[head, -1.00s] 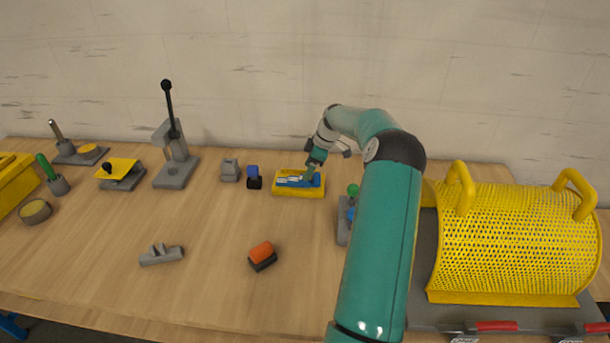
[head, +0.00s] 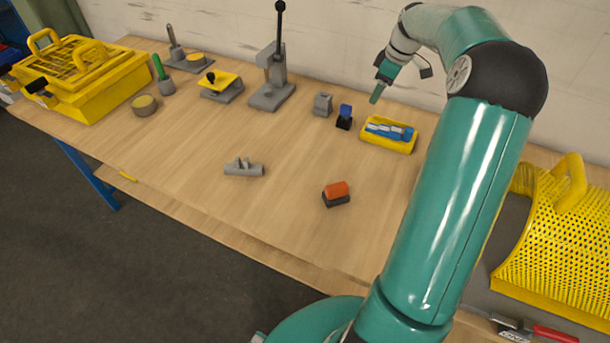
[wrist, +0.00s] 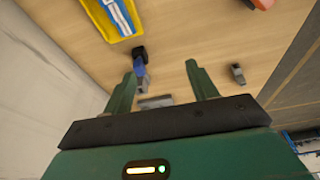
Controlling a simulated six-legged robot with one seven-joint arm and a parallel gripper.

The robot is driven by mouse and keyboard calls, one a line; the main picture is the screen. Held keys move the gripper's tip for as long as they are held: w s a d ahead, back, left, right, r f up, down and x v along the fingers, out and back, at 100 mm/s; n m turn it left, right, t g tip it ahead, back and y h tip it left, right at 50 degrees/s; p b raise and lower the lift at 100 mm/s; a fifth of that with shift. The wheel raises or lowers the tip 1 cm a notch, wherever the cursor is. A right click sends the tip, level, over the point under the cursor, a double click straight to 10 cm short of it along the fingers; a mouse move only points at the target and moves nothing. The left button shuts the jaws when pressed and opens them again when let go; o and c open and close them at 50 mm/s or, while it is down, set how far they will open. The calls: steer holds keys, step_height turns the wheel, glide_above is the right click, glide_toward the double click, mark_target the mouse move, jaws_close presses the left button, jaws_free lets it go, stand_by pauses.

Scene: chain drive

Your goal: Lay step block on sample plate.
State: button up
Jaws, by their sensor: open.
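A small grey block with a stepped top (head: 322,104), which looks like the step block, stands on the table near the back. I cannot tell surely which thing is the sample plate; a grey plate with a yellow sheet and black knob (head: 220,86) lies further left. My gripper (head: 377,96) is in the air above the back of the table, right of the grey block and by the yellow tray (head: 364,144). In the wrist view my gripper (wrist: 162,70) is open and empty. A grey shape (wrist: 155,102) shows between its fingers, too partial to name.
A blue-topped black piece (head: 345,117) stands between the grey block and the tray. A lever press (head: 271,96) rises left of the block. An orange-and-black block (head: 336,194) and a grey lugged part (head: 243,168) lie in front. The middle table is mostly clear.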

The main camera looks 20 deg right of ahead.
steer(key=s+a+r+m+h, duration=0.1)
steer(key=s+a+r, duration=0.2)
steer(key=a, duration=0.5)
steer(key=s+a+r+m+h, duration=0.15)
steer(key=a+r, duration=0.25)
steer(key=a, duration=0.4)
steer(key=s+a+r, duration=0.3)
steer(key=a, duration=0.4)
steer(key=s+a+f+m+t, duration=0.1)
steer(key=s+a+m, duration=0.1)
steer(key=s+a, duration=0.4)
steer(key=s+a+f+m+t+y, duration=0.1)
steer(key=s+a+m+t, duration=0.1)
steer(key=s+a, duration=0.5)
steer(key=s, duration=0.5)
steer(key=shift+s+m, duration=0.35)
steer(key=shift+s, duration=0.05)
